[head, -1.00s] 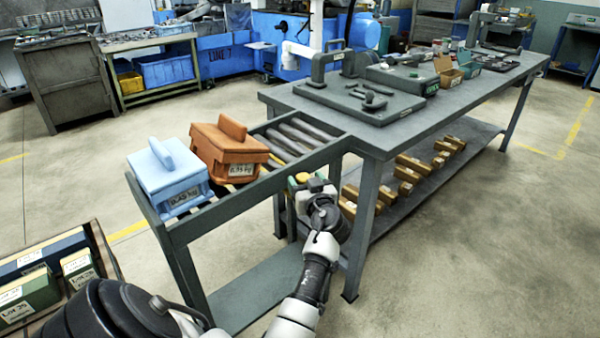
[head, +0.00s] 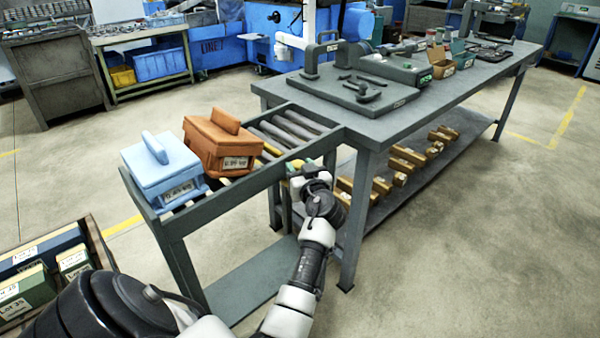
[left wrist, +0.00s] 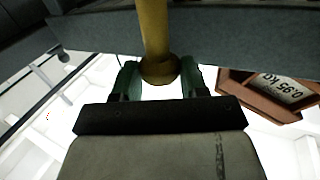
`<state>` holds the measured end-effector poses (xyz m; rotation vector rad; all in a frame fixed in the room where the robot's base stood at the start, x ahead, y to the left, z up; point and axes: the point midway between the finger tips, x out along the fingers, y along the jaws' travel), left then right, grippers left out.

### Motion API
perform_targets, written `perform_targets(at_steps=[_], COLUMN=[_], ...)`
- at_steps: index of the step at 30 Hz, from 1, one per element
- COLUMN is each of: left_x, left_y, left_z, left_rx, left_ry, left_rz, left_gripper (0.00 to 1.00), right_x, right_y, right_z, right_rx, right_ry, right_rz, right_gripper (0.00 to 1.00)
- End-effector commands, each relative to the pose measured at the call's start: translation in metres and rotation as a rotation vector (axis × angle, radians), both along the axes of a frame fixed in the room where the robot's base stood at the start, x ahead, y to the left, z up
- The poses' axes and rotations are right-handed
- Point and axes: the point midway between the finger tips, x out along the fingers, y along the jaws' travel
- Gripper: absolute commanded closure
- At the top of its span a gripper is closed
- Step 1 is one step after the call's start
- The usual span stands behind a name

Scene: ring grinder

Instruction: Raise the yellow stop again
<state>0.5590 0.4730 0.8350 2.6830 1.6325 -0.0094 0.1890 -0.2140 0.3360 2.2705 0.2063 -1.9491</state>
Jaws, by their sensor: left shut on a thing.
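The yellow stop shows in the left wrist view as an upright yellow rod (left wrist: 154,30) with a round knob at its lower end, in front of the grey rail. My left gripper (left wrist: 160,78) has its green fingers on both sides of the knob and is shut on it. In the head view my left gripper (head: 300,178) is at the near side of the roller conveyor (head: 222,198), close to the bench. A small yellow patch shows among the rollers beside the orange box. The stop is mostly hidden there. My right gripper is out of view.
A blue box (head: 164,172) and an orange box (head: 222,145) with weight labels sit on the conveyor. The grey bench (head: 400,118) adjoins it at the right, with tools on top and brass-coloured blocks on its lower shelf. A crate of lot boxes stands at lower left.

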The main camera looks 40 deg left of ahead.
Motion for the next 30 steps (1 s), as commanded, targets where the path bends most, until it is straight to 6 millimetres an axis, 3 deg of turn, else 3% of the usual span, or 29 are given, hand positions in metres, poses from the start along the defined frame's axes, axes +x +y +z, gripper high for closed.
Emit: perform_targets(at_steps=[1, 3, 13, 14, 18, 30], left_x=[0.001, 0.0, 0.0, 0.0, 0.0, 0.0], left_y=[0.001, 0.001, 0.001, 0.001, 0.001, 0.003], left_z=[0.013, 0.019, 0.025, 0.025, 0.023, 0.02], left_rx=[0.003, 0.004, 0.01, 0.011, 0.009, 0.005], left_ry=[-0.011, -0.01, -0.011, -0.011, -0.009, -0.005], left_rz=[0.0, -0.001, -0.001, -0.001, -0.002, -0.002], left_gripper=[0.99, 0.99, 0.99, 0.53, 0.34, 0.34], right_x=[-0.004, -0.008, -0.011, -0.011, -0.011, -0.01], right_y=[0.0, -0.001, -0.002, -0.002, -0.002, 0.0], right_z=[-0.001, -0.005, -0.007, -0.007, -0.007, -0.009], right_rx=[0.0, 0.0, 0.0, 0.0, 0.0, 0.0], right_ry=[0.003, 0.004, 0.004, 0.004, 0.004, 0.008], right_rz=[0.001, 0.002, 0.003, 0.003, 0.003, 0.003], right_gripper=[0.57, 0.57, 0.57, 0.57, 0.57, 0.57])
